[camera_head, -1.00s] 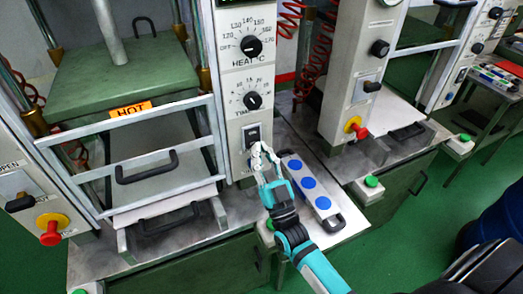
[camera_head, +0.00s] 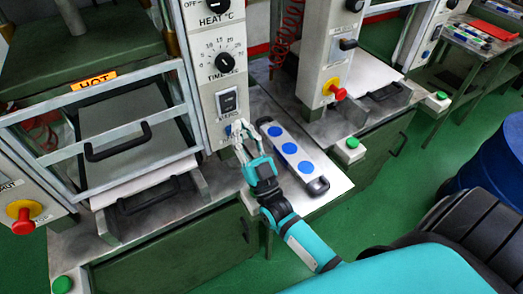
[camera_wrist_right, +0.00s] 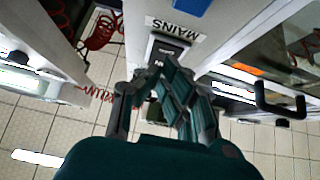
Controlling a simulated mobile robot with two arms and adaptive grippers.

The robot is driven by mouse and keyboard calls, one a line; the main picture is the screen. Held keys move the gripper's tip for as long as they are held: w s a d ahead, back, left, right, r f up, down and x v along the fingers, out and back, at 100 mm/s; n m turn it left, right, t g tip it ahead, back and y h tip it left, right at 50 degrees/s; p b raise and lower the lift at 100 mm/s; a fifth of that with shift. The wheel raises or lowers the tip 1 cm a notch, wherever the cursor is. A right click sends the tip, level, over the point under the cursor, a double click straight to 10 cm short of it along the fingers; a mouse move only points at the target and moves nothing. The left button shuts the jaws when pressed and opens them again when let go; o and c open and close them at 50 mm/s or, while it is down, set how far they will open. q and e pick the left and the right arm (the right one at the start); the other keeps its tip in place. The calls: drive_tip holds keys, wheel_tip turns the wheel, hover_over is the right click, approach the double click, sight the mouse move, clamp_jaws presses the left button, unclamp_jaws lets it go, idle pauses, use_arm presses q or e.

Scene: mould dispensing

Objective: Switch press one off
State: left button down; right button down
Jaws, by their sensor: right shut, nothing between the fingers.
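The front panel of the left press (camera_head: 207,75) carries the mains switch (camera_head: 228,102), a dark rocker in a pale frame, with its label below. In the right wrist view the switch (camera_wrist_right: 165,50) lies just past the fingers, beside the upside-down MAINS label (camera_wrist_right: 175,28). My right gripper (camera_head: 240,128) is shut and empty, its fingertips in front of the panel just below the switch and label. It also shows in the right wrist view (camera_wrist_right: 158,75). I cannot tell whether it touches the panel, nor the rocker's position. My left gripper is not in view.
A grey bar with blue discs (camera_head: 291,148) lies on the shelf right of the gripper. Red emergency buttons (camera_head: 22,220) and green buttons (camera_head: 62,285) sit nearby. A second press (camera_head: 325,60) stands to the right. A blue drum (camera_head: 490,165) stands on the green floor.

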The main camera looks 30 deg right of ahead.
drive_tip(key=s, duration=1.2)
